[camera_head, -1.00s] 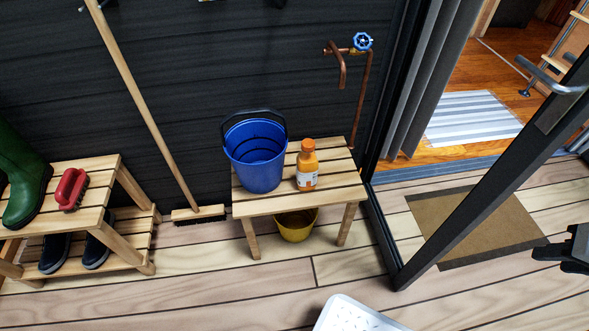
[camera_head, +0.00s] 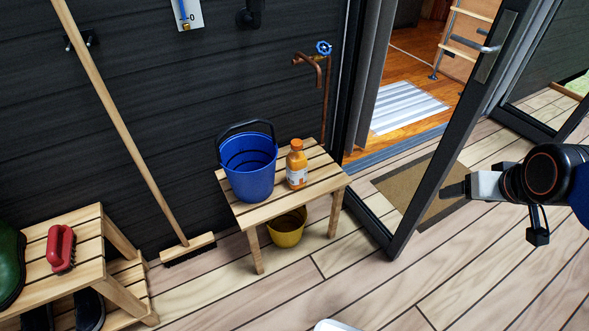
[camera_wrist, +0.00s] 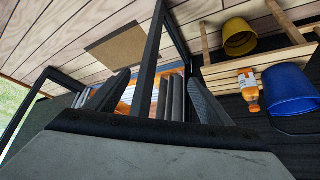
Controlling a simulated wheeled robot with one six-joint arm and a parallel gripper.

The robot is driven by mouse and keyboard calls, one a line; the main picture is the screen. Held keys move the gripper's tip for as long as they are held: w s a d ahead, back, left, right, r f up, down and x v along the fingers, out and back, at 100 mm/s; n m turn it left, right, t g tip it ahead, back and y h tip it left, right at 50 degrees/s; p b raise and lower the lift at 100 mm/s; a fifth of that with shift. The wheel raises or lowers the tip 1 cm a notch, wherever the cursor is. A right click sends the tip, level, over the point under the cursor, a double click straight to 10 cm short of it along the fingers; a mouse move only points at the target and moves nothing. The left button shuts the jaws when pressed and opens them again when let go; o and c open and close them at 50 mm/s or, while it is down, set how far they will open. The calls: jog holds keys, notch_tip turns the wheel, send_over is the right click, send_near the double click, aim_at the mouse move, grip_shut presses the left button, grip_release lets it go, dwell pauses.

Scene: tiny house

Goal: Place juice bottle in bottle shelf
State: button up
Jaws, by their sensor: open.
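The juice bottle (camera_head: 297,165) is orange with an orange cap and a pale label. It stands upright on a slatted wooden bench (camera_head: 262,212), just right of a blue bucket. In the wrist view the bottle (camera_wrist: 248,90) shows at the right, beside the blue bucket. My gripper (camera_head: 452,190) is at the right of the head view, well apart from the bottle. Its two fingers (camera_wrist: 155,92) are spread in the wrist view with nothing between them. I cannot make out a bottle shelf in these frames.
The blue bucket (camera_head: 248,168) stands on the bench, and a yellow bucket (camera_head: 287,228) sits beneath it. A broom (camera_head: 125,125) leans on the dark wall. A shoe bench (camera_head: 88,262) holds a red brush (camera_head: 61,248). An open glass door (camera_head: 452,135) stands right of the bench.

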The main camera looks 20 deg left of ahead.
jog(key=w+a+f+n+y, duration=0.25)
jog(key=w+a, duration=0.35)
jog(key=a, duration=0.3)
jog(key=n+y, duration=0.5)
send_near(301, 170)
jog(key=shift+t, duration=0.4)
jog(key=x, duration=0.7)
jog(key=shift+s+a+f, duration=0.2)
jog(key=shift+a+f, duration=0.05)
jog(key=shift+a, duration=0.05)
jog(key=shift+x, duration=3.3)
jog(key=shift+w+d, duration=0.15)
jog(key=shift+d, duration=0.05)
jog(key=shift+c, duration=0.5)
jog(key=c, duration=1.5)
